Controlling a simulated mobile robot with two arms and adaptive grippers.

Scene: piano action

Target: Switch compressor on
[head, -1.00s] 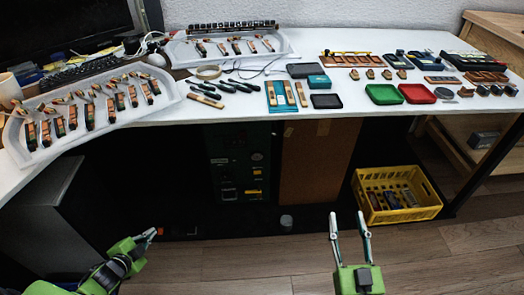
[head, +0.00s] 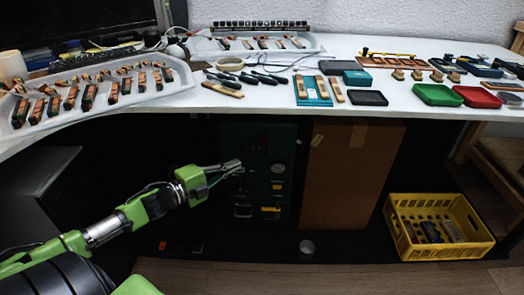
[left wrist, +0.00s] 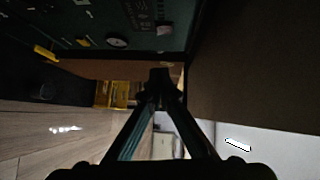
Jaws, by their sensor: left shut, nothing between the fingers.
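The compressor is most likely the dark green panel unit (head: 285,150) under the table, with a round gauge (head: 279,168), a dark display and a yellow part (head: 270,209) low down. My left gripper (head: 236,166) is shut and empty, in front of the panel's upper left part. I cannot tell whether it touches. In the left wrist view the shut fingertips (left wrist: 160,76) lie below the green panel (left wrist: 90,22), where the gauge (left wrist: 117,42) and a small pinkish square part (left wrist: 163,29) show. My right gripper is out of view.
A brown board (head: 348,175) stands right of the panel. A yellow crate (head: 440,252) with several items sits on the floor at right. A grey can-like object (head: 306,247) stands on the dark base. The white tabletop (head: 210,112) above holds trays and tools.

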